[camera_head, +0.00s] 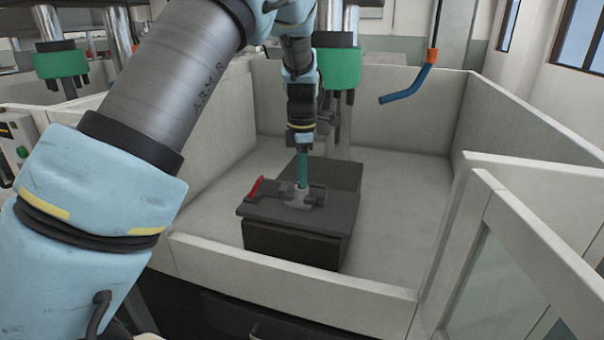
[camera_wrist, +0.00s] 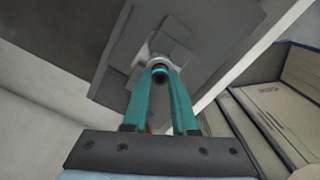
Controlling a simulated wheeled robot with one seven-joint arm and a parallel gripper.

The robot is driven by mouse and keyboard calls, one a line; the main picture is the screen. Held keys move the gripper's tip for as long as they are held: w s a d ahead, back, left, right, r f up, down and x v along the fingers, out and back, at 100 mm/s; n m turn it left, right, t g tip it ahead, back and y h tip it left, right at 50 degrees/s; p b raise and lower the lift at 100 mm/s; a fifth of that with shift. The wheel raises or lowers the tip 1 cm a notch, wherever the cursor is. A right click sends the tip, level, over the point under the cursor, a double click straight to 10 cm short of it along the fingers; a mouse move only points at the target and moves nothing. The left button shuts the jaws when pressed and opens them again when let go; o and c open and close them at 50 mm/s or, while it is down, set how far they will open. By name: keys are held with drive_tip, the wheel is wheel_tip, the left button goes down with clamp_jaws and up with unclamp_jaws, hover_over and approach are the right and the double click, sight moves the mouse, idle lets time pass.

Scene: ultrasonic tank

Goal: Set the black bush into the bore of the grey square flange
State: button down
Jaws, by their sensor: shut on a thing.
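My gripper (camera_head: 302,184) points down over the dark block in the tank. Its two teal fingers close together at the tips in the wrist view (camera_wrist: 160,76), on a small dark round piece with a blue ring, which I take as the black bush (camera_wrist: 159,78). The grey flange (camera_wrist: 146,54) lies right at the fingertips, its light hub partly behind them. In the head view the flange (camera_head: 299,198) sits on top of the block, directly under the fingers. The bore is hidden, so I cannot tell whether the bush is in it or just above it.
A red-handled clamp (camera_head: 255,188) lies on the dark block (camera_head: 293,243), left of the flange. Pale tank walls (camera_head: 525,135) surround the block. A blue bent nozzle (camera_head: 407,88) hangs at the back right. The tank floor (camera_head: 400,220) right of the block is clear.

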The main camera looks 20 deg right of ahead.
drive_tip(key=shift+f, duration=0.2)
idle(0.6)
drive_tip(key=shift+c, duration=0.7)
unclamp_jaws()
drive_tip(key=shift+p, duration=0.3)
drive_tip(key=shift+r+p, duration=3.25)
drive_tip(key=shift+r, duration=0.3)
